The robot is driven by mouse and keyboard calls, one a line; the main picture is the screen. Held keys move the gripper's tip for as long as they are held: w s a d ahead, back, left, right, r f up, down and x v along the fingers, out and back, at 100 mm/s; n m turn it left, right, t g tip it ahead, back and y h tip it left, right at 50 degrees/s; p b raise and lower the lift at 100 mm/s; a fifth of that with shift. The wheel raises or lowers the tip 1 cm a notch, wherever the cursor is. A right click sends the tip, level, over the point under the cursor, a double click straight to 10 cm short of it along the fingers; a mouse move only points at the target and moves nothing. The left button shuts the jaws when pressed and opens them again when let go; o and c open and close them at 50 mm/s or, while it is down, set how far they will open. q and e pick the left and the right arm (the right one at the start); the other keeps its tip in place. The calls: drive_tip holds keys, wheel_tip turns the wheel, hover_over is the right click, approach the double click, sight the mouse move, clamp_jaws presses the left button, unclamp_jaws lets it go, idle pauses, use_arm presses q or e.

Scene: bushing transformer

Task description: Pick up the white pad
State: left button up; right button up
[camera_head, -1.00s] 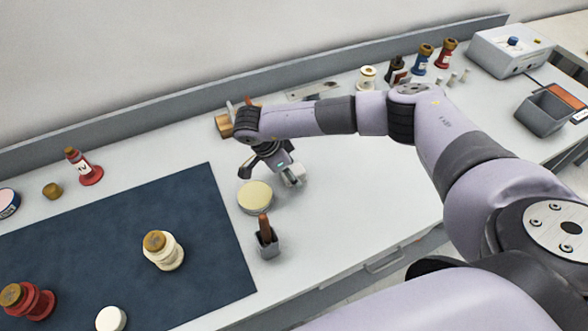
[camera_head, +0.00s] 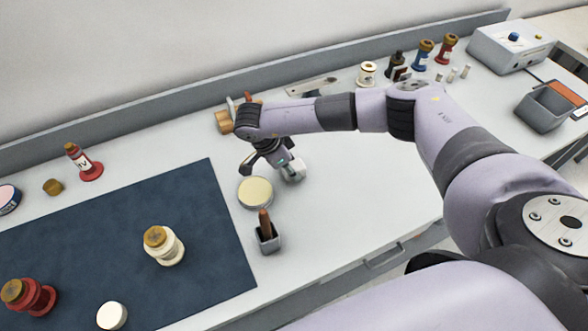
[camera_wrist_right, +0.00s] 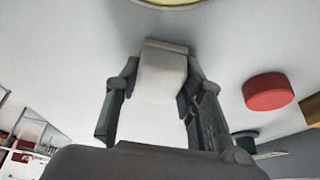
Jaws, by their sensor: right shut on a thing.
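The white pad (camera_wrist_right: 163,72) is a small pale block between the two fingers of my right gripper (camera_wrist_right: 158,85) in the right wrist view. The fingers are shut on its sides. In the head view my right gripper (camera_head: 281,165) is over the table, just right of the round cream-topped tin, and the white pad (camera_head: 294,170) shows at its tip. I cannot tell whether the pad is clear of the table. My left gripper is not in view.
The cream-topped tin (camera_head: 255,193) and a small grey holder with a brown handle (camera_head: 266,232) stand close by. A wooden block (camera_head: 225,121) is behind my gripper. A dark blue mat (camera_head: 215,275) with bushings lies left. The table front right is clear.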

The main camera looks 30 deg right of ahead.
drive_tip(key=shift+r, duration=0.1)
drive_tip(key=shift+c, duration=0.2)
wheel_tip(320, 180, up, 20)
drive_tip(key=b, duration=0.5)
